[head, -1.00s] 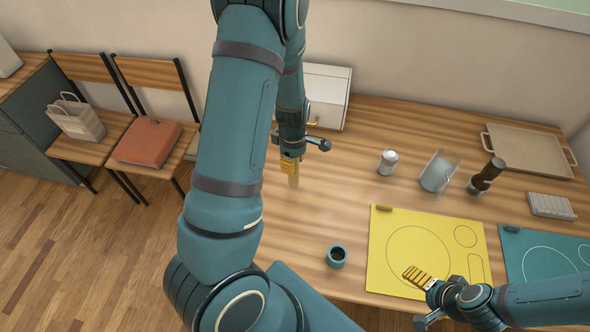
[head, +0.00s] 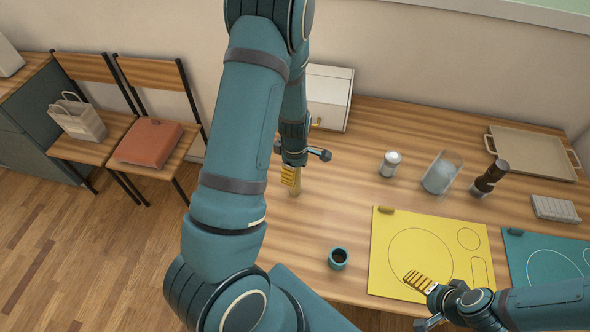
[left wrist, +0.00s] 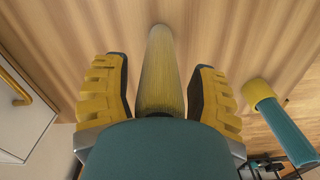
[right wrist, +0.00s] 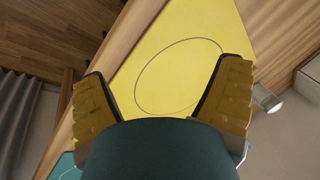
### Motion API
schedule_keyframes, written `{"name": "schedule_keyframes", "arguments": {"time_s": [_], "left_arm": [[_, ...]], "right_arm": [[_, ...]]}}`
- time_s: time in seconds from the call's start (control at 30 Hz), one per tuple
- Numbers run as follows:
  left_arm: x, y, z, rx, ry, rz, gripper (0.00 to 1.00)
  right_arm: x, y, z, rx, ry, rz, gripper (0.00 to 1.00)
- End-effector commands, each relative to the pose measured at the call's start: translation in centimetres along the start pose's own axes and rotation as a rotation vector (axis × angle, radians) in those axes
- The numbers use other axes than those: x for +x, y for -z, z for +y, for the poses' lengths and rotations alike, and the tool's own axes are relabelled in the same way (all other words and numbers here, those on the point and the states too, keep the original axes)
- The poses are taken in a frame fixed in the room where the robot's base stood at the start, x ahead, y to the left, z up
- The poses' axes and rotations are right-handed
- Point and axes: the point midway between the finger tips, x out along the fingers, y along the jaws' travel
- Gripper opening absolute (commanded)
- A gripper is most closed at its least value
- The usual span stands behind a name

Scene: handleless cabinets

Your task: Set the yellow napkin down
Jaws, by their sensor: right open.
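The yellow napkin (left wrist: 162,75) looks like a rolled, upright cylinder between the fingers of my left gripper (left wrist: 158,92) in the left wrist view. Those fingers stand apart, with a visible gap on the left side of the napkin and a very thin one on the right. In the head view the napkin (head: 295,187) shows just below my left gripper (head: 291,176), over the wooden table; whether its lower end touches the wood is hard to tell. My right gripper (head: 420,281) is open and empty above the yellow mat (head: 400,225); its fingers also show apart in the right wrist view (right wrist: 165,95).
A white box with a gold handle (head: 330,90) stands behind my left gripper. A teal cup (head: 338,259) is in front. A shaker (head: 390,163), clear container (head: 441,172), dark mill (head: 490,178), tray (head: 530,150) and teal mat (head: 535,250) lie right. The middle wood is free.

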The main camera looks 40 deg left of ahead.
Motion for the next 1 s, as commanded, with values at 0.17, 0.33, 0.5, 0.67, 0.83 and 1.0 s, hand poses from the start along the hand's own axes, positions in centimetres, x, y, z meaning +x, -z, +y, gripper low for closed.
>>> {"name": "schedule_keyframes", "arguments": {"time_s": [0.17,0.33,0.5,0.67,0.83,1.0], "left_arm": [[-0.4,0.0,0.0,0.000,0.000,0.000,0.58],[-2.7,-0.1,0.1,0.002,-0.004,0.000,0.58],[-6.4,-0.1,0.1,0.002,-0.006,-0.001,0.58],[-9.5,-0.1,0.1,0.002,-0.004,-0.001,0.58],[-11.6,-0.1,0.1,0.001,-0.002,-0.001,0.58],[-12.3,0.0,0.0,0.001,-0.001,0.000,0.58]], "right_arm": [[-0.3,0.1,-0.1,0.000,0.000,0.001,0.90],[-0.9,0.2,-0.3,0.001,0.001,0.002,0.90],[-1.9,0.3,-0.6,0.001,0.003,0.002,0.90],[-2.8,0.4,-0.9,0.001,0.005,0.002,0.90],[-3.4,0.5,-1.1,0.000,0.006,0.002,0.90],[-3.6,0.5,-1.2,0.000,0.007,0.002,0.90]]}}
